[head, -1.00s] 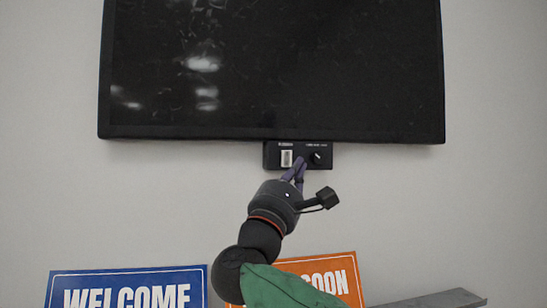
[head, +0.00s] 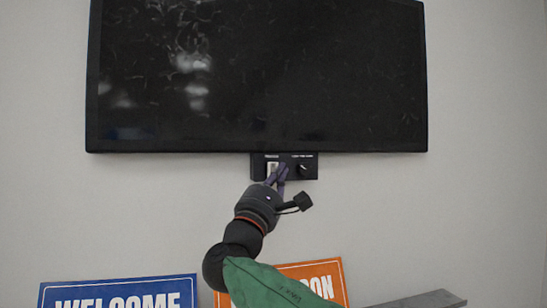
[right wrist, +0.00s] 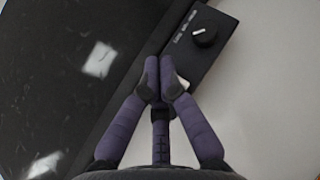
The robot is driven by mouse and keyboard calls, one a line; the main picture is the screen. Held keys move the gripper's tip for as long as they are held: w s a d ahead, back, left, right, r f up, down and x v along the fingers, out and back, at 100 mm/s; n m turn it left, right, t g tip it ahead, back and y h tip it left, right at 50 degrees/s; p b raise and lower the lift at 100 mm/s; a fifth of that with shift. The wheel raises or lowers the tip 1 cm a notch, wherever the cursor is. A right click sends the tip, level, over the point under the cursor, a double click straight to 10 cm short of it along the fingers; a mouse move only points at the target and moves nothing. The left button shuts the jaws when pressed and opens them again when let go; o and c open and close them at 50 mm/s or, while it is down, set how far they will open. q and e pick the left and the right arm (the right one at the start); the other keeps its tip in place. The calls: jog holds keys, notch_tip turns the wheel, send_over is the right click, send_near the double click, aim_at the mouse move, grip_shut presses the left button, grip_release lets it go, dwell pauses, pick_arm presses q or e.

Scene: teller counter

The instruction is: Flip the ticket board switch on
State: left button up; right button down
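The dark ticket board (head: 260,75) hangs on the wall, its screen black with pale reflections. Under its lower edge is a small black control box (head: 258,166) with a white switch (head: 272,167) at left and a round black knob (head: 303,168) at right. My right gripper (head: 281,170) is at the box, its fingertips beside the switch and partly over it. In the right wrist view, the purple fingertips (right wrist: 160,78) are together with nothing between them. The switch (right wrist: 184,83) shows partly behind them, so its position and any contact are unclear. My left gripper is out of view.
A blue welcome sign (head: 120,292) and an orange sign (head: 322,277) stand below, the orange one partly behind my right arm. A grey ledge (head: 425,299) is at lower right. The wall around the box is clear.

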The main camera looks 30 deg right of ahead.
aim_at(273, 170)
jog(key=shift+w+d+r+p, duration=0.15)
jog(key=shift+w+p, duration=0.1)
jog(key=shift+w, duration=0.35)
jog(key=shift+w+d+r+p, duration=0.15)
jog(key=shift+w+p, duration=0.1)
jog(key=shift+w, duration=0.35)
jog(key=shift+w+f, duration=0.1)
jog(key=shift+w, duration=0.1)
dwell(0.5)
jog(key=shift+w+d, duration=0.1)
jog(key=shift+w, duration=0.2)
jog(key=shift+w+p, duration=0.3)
jog(key=shift+p, duration=0.1)
dwell(0.6)
jog(key=shift+s, duration=0.15)
jog(key=shift+s+b, duration=0.65)
jog(key=shift+b, duration=0.05)
